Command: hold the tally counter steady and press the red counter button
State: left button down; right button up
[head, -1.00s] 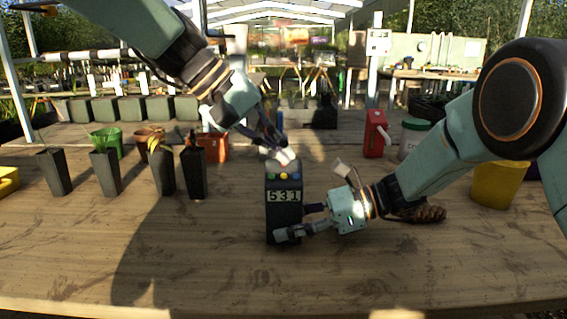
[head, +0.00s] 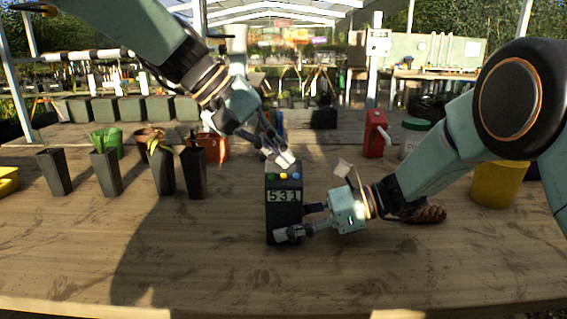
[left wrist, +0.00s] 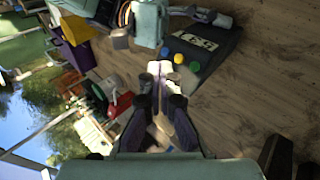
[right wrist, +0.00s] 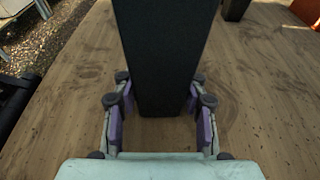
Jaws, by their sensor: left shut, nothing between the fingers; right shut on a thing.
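The tally counter (head: 284,215) is a dark upright box on the table, its display reading 531. Green, yellow and blue buttons show on its sloped top; they also show in the left wrist view, where the counter (left wrist: 212,48) appears upside down. I cannot make out a red button; my left fingertips cover part of the top. My left gripper (head: 284,160) is shut and empty, its tips at the counter's top edge; whether they touch is unclear. My right gripper (head: 289,222) is shut around the counter's lower body, also seen in the right wrist view (right wrist: 160,105).
Several dark plant pots (head: 107,172) stand at the left. A red container (head: 376,134), a white pot with a green lid (head: 413,135) and a yellow pot (head: 497,184) are at the right. A brown cone-like object lies behind my right wrist. The table front is clear.

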pick_arm(q)
jog(key=shift+w+f, duration=0.15)
dwell(0.7)
jog(key=shift+s+r, duration=0.5)
jog(key=shift+r, duration=0.1)
jog(key=shift+s+r, duration=0.75)
jog(key=shift+r, duration=0.3)
jog(key=shift+s+r, duration=0.7)
jog(key=shift+r, duration=0.3)
pick_arm(e)
jog(key=o, duration=0.9)
jog(key=shift+o, duration=0.2)
